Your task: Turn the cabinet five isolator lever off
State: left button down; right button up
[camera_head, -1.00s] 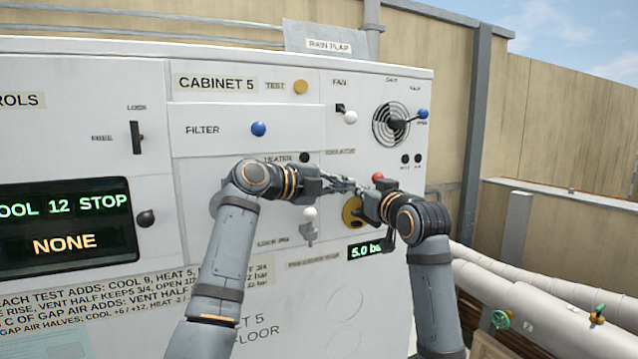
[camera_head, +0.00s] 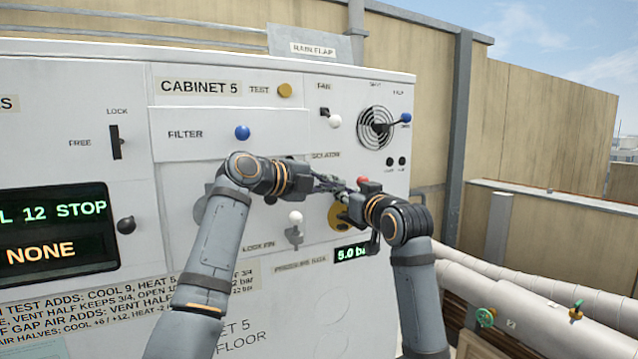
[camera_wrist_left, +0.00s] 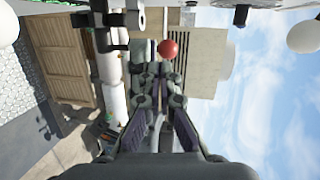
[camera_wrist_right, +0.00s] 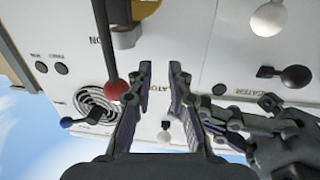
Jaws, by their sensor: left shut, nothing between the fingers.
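The cabinet five isolator lever has a red knob (camera_head: 362,182) and a yellow round base (camera_head: 338,220), partly hidden behind my right gripper. In the right wrist view the dark lever runs down to the red knob (camera_wrist_right: 117,90), beside the left finger and outside the gap. My right gripper (camera_wrist_right: 160,68) is open with nothing between its fingers. My left gripper (camera_head: 343,187) is shut and empty, its tips just left of the red knob. In the left wrist view the red knob (camera_wrist_left: 168,49) shows beyond the left fingertips (camera_wrist_left: 152,70).
A white-knobbed lock pin (camera_head: 296,218) sits left of the yellow base. A fan switch (camera_head: 334,121) and a blue-knobbed lever (camera_head: 405,118) by a round vent are above. A pressure display (camera_head: 351,253) reads about 5.0 bar. Pipes (camera_head: 520,300) run at the right.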

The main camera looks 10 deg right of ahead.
jog(key=shift+o, duration=1.2)
jog(key=shift+s, duration=0.1)
